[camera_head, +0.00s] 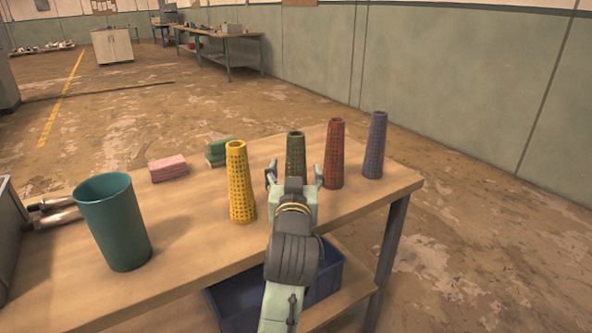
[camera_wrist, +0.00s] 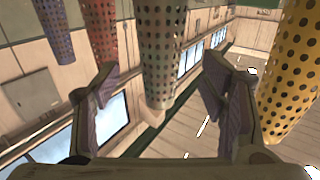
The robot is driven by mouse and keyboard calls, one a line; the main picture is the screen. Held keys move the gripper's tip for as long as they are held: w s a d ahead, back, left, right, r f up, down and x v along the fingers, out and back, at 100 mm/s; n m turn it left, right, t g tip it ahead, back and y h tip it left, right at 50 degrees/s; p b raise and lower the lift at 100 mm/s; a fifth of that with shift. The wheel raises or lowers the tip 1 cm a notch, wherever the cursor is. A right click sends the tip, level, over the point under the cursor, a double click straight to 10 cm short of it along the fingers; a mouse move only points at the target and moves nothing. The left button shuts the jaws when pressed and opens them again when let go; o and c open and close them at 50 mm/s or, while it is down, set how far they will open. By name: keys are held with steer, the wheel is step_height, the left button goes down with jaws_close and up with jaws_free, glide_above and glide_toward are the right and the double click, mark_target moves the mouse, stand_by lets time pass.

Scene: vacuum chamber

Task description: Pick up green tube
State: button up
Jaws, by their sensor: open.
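The green tube (camera_head: 295,150) is a dark green, perforated, tapered tube standing upright on the wooden table. In the head view my gripper (camera_head: 295,174) is in front of it, and hides its lower part. In the wrist view, which looks upside down, the green tube (camera_wrist: 162,55) hangs centred between and beyond the two fingers of my gripper (camera_wrist: 160,85). The fingers are spread wide and empty. Whether the tube's side lies between the fingertips cannot be told for certain.
A yellow tube (camera_head: 240,185) stands close on the left, a red tube (camera_head: 334,155) close on the right, and a blue tube (camera_head: 375,147) farther right. A green cup (camera_head: 112,222), pink blocks (camera_head: 168,169) and green blocks (camera_head: 218,152) are left on the table (camera_head: 190,235).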

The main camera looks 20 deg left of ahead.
mark_target(296, 169)
steer(key=shift+f+p+x, duration=0.15)
steer(key=shift+p+x, duration=0.05)
steer(key=shift+x, duration=0.75)
steer(key=shift+f+p+x, duration=0.2)
steer(key=shift+p+x, duration=0.05)
steer(key=shift+x, duration=0.75)
steer(key=shift+f+p+x, duration=0.15)
steer(key=shift+p+x, duration=0.05)
steer(key=shift+x, duration=0.75)
steer(key=shift+c, duration=0.5)
steer(key=c, duration=1.2)
